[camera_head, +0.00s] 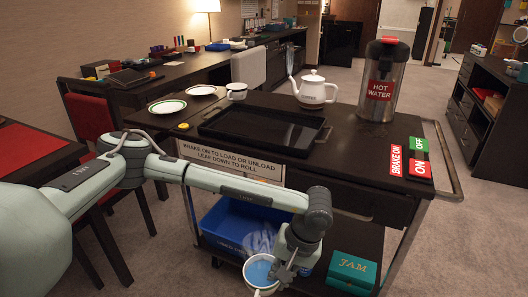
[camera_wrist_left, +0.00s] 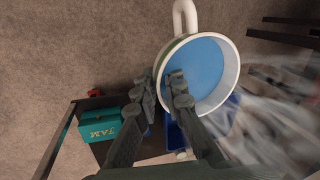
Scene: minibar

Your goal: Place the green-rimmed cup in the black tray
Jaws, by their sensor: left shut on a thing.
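My left gripper (camera_head: 284,268) is shut on the wall of a white cup with a blue inside (camera_head: 262,273), low in front of the trolley. In the left wrist view the cup (camera_wrist_left: 208,68) shows a green band by its rim. One finger is inside it and one outside, and its handle points away from the fingers. The black tray (camera_head: 210,122) lies empty on the trolley top, above and behind the gripper. My right gripper is not in view.
The trolley top also holds a white cup (camera_head: 236,91), two plates (camera_head: 167,106), a white kettle (camera_head: 314,91) and a hot water urn (camera_head: 382,80). A blue crate (camera_head: 222,222) and a green jam box (camera_head: 352,270) are on the lower shelf. A handle rail (camera_head: 447,165) edges the right end.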

